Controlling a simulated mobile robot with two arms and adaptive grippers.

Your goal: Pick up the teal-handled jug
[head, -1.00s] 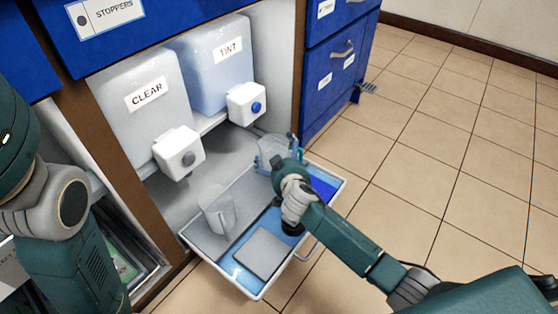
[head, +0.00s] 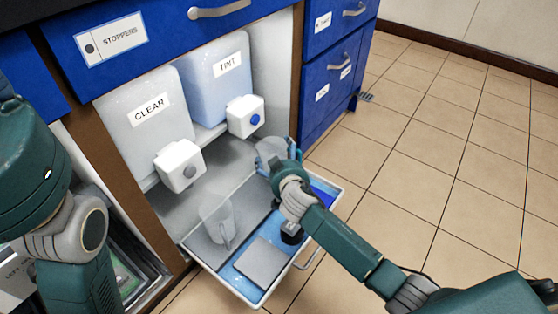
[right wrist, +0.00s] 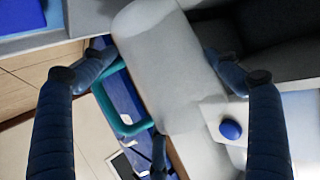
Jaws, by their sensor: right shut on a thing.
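The teal-handled jug (head: 270,151) is a clear vessel at the back right of the pull-out tray, partly hidden by my right gripper (head: 282,163). In the right wrist view the pale, see-through jug body (right wrist: 160,65) lies between the two fingers of my right gripper (right wrist: 165,78), with its teal handle (right wrist: 128,128) towards the lower left. My right gripper is shut on the jug. Whether the jug's base is clear of the tray is hidden. My left arm shows at the left edge of the head view, but its gripper does not show.
The tray (head: 200,262) also holds another clear jug (head: 217,217), a grey square plate (head: 262,262) and a dark round item (head: 292,234). Open tiled floor (head: 440,200) lies right.

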